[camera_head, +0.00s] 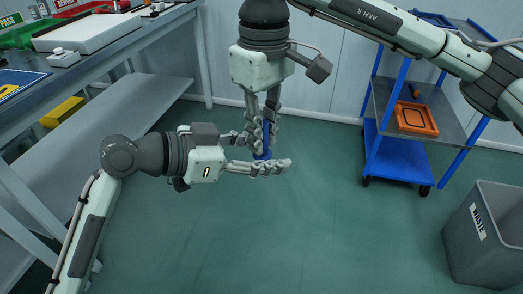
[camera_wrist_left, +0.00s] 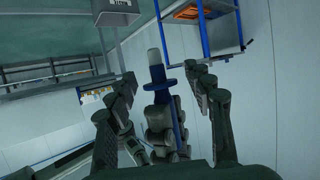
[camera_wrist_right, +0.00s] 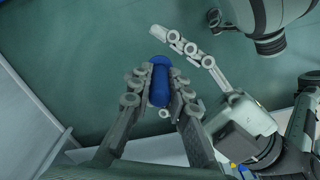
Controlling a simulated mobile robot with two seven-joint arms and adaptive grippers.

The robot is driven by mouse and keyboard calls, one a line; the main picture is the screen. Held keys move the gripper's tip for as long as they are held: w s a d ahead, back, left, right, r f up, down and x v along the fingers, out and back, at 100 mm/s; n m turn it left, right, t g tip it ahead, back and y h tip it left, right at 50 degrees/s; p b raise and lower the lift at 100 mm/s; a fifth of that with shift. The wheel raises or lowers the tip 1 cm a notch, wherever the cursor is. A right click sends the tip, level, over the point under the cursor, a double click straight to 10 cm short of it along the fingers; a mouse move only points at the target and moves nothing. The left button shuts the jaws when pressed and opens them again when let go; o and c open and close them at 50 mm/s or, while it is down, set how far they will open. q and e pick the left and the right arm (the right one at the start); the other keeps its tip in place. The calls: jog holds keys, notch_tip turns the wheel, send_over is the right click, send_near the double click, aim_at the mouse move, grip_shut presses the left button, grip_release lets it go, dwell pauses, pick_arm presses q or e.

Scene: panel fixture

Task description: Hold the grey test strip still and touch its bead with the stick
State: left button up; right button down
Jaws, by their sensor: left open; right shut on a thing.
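My right gripper (camera_head: 262,120) points down in the middle of the head view, shut on a blue-handled stick (camera_wrist_right: 159,86). In the left wrist view the stick (camera_wrist_left: 154,60) shows a blue collar and a pale grey end beyond my right fingers (camera_wrist_left: 162,130). My left gripper (camera_head: 266,153) is open and comes in from the left, just below the right one. In the left wrist view its fingers (camera_wrist_left: 168,80) stand on either side of the stick, with gaps. The grey test strip and its bead cannot be made out in any view.
A workbench (camera_head: 125,40) with a white slab (camera_head: 88,31), a green tray (camera_head: 28,33) and a lower shelf runs along the left. A blue cart (camera_head: 408,165) with an orange tray (camera_head: 415,118) stands at the right, above a grey waste bin (camera_head: 487,235). The floor between is clear.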

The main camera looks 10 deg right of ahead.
pick_arm(q)
jog(key=c, duration=1.1)
grip_shut()
pick_arm(e)
jog(key=c, duration=1.4)
grip_release()
jog(key=shift+o, duration=0.2)
